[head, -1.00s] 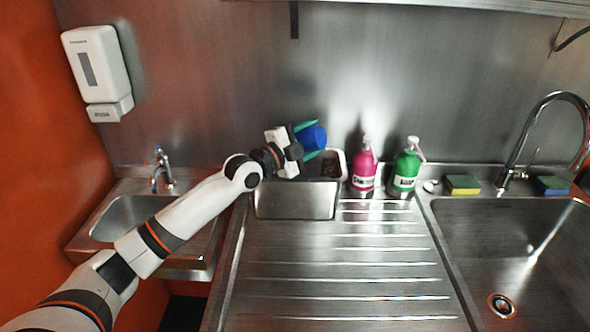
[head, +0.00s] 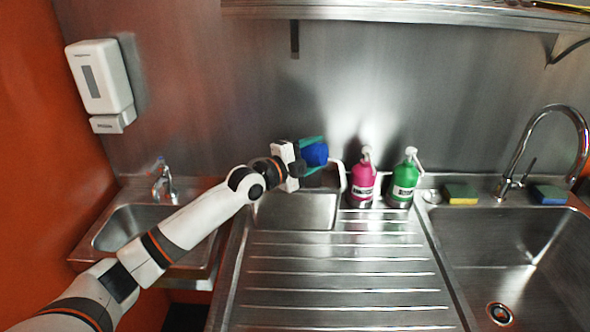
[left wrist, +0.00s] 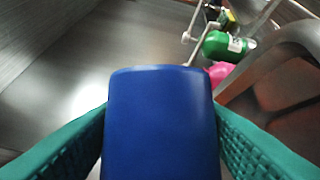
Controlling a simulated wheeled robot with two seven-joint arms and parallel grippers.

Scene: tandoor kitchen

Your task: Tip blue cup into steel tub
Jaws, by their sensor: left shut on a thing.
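A blue cup (head: 315,154) is held by my left gripper (head: 312,156) just above the steel tub (head: 297,211) at the back of the drainboard. The gripper's green fingers are shut on the cup's sides. In the left wrist view the cup (left wrist: 162,125) fills the middle between the two green fingers, and its mouth is not visible. The cup looks tilted in the head view. The tub's wall (left wrist: 285,70) shows at the right of the left wrist view. Part of the tub's inside is hidden by the gripper. My right gripper is not in view.
A pink bottle (head: 362,184) and a green bottle (head: 403,182) stand right of the tub. A sponge (head: 460,194) and a faucet (head: 545,125) are beside the large sink (head: 500,250). The ribbed drainboard (head: 340,280) is clear. A small sink (head: 130,226) is at left.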

